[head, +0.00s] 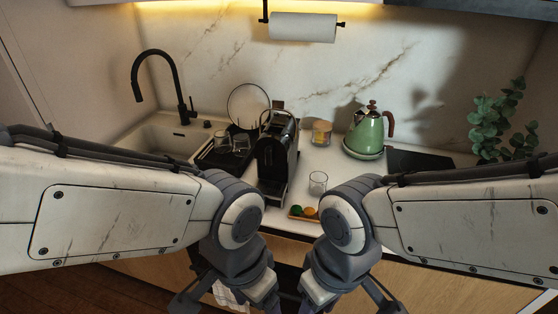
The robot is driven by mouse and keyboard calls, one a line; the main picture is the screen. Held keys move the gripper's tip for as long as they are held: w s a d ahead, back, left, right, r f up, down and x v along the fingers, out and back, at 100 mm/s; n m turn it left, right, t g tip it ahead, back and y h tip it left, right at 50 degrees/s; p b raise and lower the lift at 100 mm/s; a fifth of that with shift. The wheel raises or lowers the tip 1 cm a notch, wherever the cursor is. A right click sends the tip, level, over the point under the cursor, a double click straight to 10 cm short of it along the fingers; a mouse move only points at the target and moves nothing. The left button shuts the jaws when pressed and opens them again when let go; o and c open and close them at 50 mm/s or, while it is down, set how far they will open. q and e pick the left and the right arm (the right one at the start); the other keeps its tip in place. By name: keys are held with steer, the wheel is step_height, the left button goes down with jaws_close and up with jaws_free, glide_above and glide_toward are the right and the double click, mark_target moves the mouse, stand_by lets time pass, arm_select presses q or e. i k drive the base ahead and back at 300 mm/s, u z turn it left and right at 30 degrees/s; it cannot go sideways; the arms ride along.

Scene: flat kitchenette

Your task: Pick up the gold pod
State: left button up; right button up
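A small tray (292,217) lies near the counter's front edge, just right of the coffee machine. On it sit a green pod (297,210) and an orange-gold pod (310,212), seemingly the gold pod. My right arm's wrist is close to the tray's right end in the picture and may hide part of it. My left gripper (240,288) and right gripper (345,288) hang low in front of the counter, at the bottom of the picture. Their fingertips are cut off, so their opening does not show. Both are apart from the pods.
A black coffee machine (274,163) stands left of the tray, a clear glass (318,182) behind it. Further back are a lidded jar (321,132) and a green kettle (369,132). A sink (160,137) and drying rack with glasses (212,157) are left.

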mark_target(309, 212)
steer(key=u, duration=0.05)
steer(key=k, duration=0.55)
steer(key=u, duration=0.55)
steer(key=i, duration=1.05)
steer(key=z, duration=0.5)
